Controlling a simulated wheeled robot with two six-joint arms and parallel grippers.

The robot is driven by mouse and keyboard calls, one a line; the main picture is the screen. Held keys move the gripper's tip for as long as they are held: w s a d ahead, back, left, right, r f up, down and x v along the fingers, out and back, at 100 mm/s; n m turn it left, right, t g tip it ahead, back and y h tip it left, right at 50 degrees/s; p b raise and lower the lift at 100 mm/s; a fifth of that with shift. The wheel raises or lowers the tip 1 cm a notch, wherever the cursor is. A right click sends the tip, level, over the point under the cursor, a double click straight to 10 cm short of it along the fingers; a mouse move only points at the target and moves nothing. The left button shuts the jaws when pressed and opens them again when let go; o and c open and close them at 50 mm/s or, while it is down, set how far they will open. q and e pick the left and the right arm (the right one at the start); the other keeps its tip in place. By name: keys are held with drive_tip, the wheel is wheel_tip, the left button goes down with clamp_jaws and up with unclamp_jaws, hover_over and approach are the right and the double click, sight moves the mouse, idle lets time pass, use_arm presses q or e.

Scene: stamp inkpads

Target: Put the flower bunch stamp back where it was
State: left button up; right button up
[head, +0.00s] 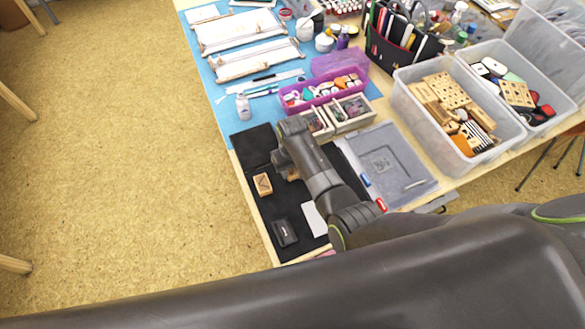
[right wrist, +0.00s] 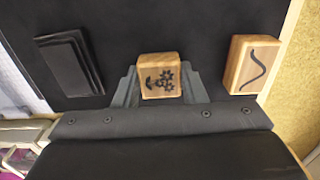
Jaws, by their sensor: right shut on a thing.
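The flower bunch stamp (right wrist: 160,77) is a small wooden block with a dark flower design on the face toward the camera. My right gripper (right wrist: 160,90) is shut on it, one finger on each side. In the head view a little of the stamp (head: 292,177) shows beside my right gripper (head: 284,163), over the black mat (head: 270,208); my arm hides most of it. I cannot tell whether the stamp touches the mat. A second wooden stamp with a curved line (right wrist: 252,64) lies apart to the right in the wrist view; it also shows in the head view (head: 263,184). My left gripper is out of view.
A black inkpad (head: 284,232) lies on the mat near the front, next to a white card (head: 314,219). A grey lidded box (head: 392,165) stands right of the mat. Wooden compartments (head: 350,113) and a purple tray (head: 322,92) lie behind. The table's left edge is close.

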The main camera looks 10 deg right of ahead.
sight(292, 170)
drive_tip(key=shift+f, duration=0.15)
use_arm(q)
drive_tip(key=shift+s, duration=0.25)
use_arm(e)
drive_tip(key=o, duration=0.8)
drive_tip(key=shift+o, duration=0.2)
wheel_tip(292, 170, up, 12)
drive_tip(key=shift+r, duration=0.2)
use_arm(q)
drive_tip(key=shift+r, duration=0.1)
